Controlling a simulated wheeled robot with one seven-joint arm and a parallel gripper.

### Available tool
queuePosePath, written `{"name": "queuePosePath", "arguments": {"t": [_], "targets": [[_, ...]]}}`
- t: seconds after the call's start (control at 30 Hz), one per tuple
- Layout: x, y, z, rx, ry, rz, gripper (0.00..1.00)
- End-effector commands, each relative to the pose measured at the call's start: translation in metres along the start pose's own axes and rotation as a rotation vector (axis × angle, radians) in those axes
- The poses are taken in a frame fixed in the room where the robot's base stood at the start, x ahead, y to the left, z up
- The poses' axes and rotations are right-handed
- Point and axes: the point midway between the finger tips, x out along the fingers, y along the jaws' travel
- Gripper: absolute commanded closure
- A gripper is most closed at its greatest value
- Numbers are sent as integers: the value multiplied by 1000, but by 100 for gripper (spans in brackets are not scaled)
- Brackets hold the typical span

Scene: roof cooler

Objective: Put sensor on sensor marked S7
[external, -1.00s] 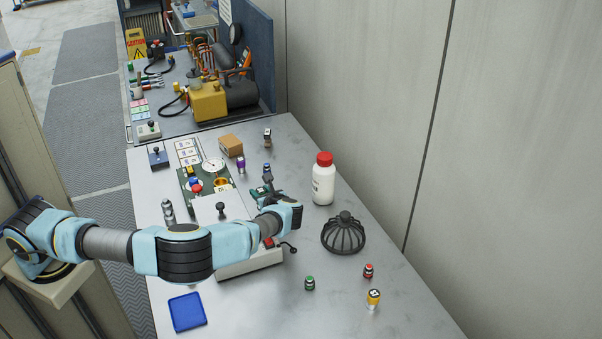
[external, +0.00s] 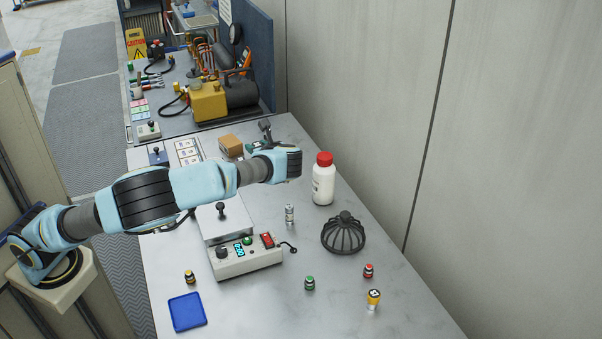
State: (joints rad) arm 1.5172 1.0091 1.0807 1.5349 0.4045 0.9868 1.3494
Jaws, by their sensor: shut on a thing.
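My gripper (external: 265,136) is over the back part of the grey table, to the right of the brown box. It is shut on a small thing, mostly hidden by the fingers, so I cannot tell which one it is. A silver sensor-like cylinder (external: 289,214) stands upright right of the metal plate. The marking S7 is not readable on anything in view. My forearm hides most of the green board and the small parts around it.
A white bottle with a red cap (external: 323,183) and a black cage (external: 343,234) stand to the right. Small black, green, red and yellow parts and a blue tray (external: 187,312) lie in front.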

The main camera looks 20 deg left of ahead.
Motion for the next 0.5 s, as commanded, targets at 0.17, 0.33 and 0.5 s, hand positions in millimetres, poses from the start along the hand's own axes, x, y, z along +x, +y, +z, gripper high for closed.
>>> {"name": "queuePosePath", "arguments": {"t": [0.17,0.33,0.5], "targets": [[-16,0,40,-3,2,-2,100],[-27,-1,66,-1,1,-3,100],[-27,-32,53,59,-3,-134,100]]}}
